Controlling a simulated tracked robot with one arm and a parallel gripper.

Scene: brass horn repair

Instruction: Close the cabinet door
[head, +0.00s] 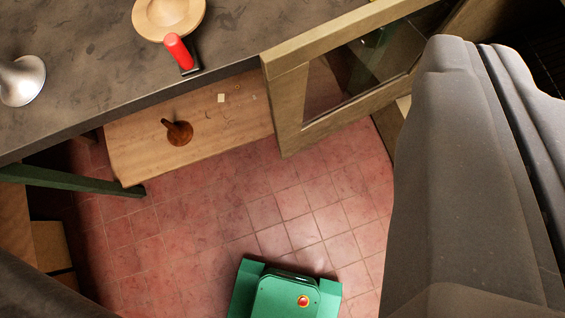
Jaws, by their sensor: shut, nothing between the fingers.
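The cabinet door (287,112) is a pale wooden frame around a dark glass pane. It stands open in the upper right of the head view, and its left end overlaps the workbench edge in the picture. The cabinet (388,128) shows only in part behind and right of the door; most of it is dark or hidden. My gripper (478,46) is the large grey shape filling the right side. It is shut and empty. Its tip overlaps the right part of the door in the picture; I cannot tell whether they touch.
A dark workbench (80,75) spans the upper left, with a silver bell-shaped piece (22,82), a round wooden disc (168,14) and a red-handled tool (178,50). A lower wooden shelf (140,165) holds a brown wooden piece (179,133).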

